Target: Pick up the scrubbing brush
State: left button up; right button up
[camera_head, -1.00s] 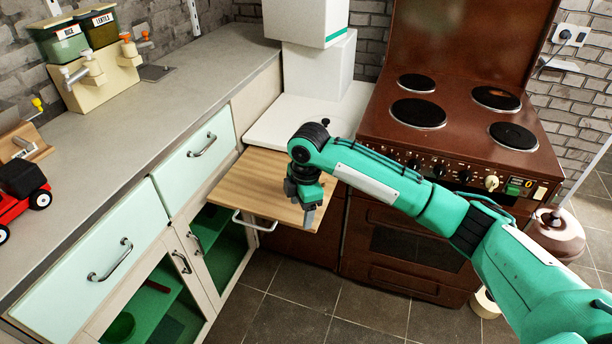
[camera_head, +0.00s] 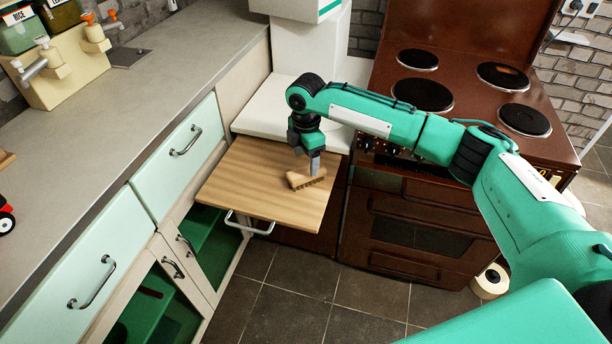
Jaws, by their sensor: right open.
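The scrubbing brush (camera_head: 304,180) is a small wooden brush with a row of short bristles. It lies on the pull-out wooden board (camera_head: 255,196), towards the board's right side. My right gripper (camera_head: 313,166) points down right at the brush, with its fingers over or just behind it. It is open, and I cannot tell whether the fingers touch the brush. The far part of the brush is partly hidden by the fingers. My left gripper is not in view.
A brown stove (camera_head: 440,170) stands close on the right of the board. The grey worktop (camera_head: 150,110) runs along the left above mint drawers (camera_head: 178,150). A white box-like unit (camera_head: 308,45) stands behind the board.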

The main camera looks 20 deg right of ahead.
aim_at(306, 171)
jog(key=shift+s+f, duration=0.1)
jog(key=shift+f, duration=2.65)
jog(key=c, duration=1.2)
jog(key=shift+r, duration=0.1)
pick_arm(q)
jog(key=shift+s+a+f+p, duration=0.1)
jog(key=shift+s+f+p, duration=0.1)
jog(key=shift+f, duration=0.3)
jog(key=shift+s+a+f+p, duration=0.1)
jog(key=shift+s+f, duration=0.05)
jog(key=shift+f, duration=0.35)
pick_arm(e)
notch_tip(306, 171, up, 20)
